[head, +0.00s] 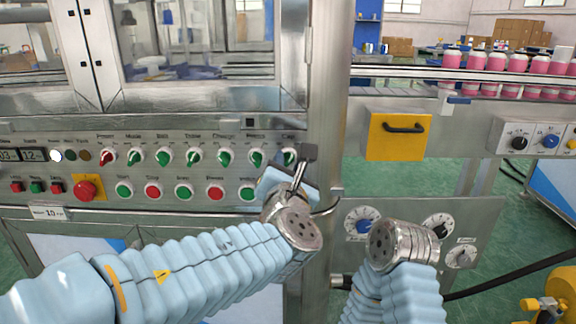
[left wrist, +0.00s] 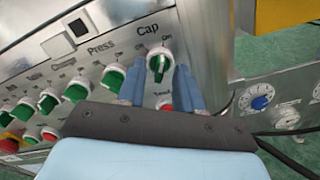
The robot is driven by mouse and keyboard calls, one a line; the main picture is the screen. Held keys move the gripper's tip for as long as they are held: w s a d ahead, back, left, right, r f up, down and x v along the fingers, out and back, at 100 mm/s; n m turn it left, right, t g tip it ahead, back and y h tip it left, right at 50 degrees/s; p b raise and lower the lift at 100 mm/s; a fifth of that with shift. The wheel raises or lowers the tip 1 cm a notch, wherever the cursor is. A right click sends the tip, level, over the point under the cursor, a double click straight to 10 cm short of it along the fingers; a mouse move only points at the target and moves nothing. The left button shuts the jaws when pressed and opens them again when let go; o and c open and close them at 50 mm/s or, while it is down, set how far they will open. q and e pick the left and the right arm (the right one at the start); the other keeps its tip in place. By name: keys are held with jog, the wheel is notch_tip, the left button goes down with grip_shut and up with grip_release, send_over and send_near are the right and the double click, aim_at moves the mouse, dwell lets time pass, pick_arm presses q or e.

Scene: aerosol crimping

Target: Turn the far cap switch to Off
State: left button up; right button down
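The Cap switch (head: 289,156) is a green knob on a white round base at the right end of the top switch row. In the left wrist view the Cap switch (left wrist: 159,64) shows clearly, with its handle leaning toward the On mark. My left gripper (left wrist: 160,80) is open, its two blue fingers spread on either side of the knob. I cannot tell whether they touch it. In the head view my left gripper (head: 300,168) partly covers the panel just right of the switch. My right arm's wrist shows low right, but its fingers are hidden.
Several other green switches (head: 194,157) stand left of Cap, with push buttons (head: 183,191) below. A red emergency button (head: 85,190) is at the left. A metal post (head: 327,80) and a dial panel (head: 485,215) are to the right. A yellow box (head: 385,148) hangs above the dials.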

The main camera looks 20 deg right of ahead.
pick_arm(q)
grip_shut()
dwell(0.4)
